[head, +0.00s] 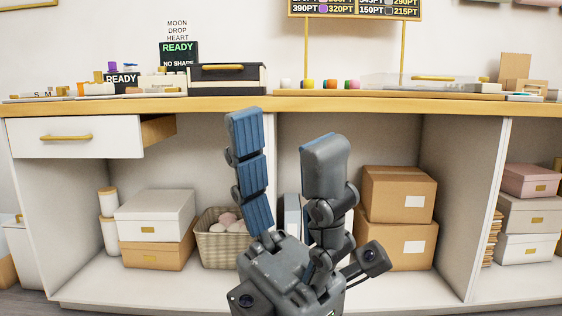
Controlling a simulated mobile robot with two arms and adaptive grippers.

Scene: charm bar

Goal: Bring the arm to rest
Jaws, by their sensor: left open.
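My left gripper (294,150) shows large in the middle of the head view, its fingers pointing up. Its two blue-padded fingers stand apart with nothing between them. It is in front of the open shelving of the counter (468,104), with the fingertips near the height of the counter's wooden edge in the picture. My right gripper is not in view.
A white drawer (76,138) stands pulled out at the left. A black and cream box (226,80) and small coloured pots (330,84) stand on the counter. Below are a wicker basket (217,250), white box (154,216) and cardboard boxes (399,194).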

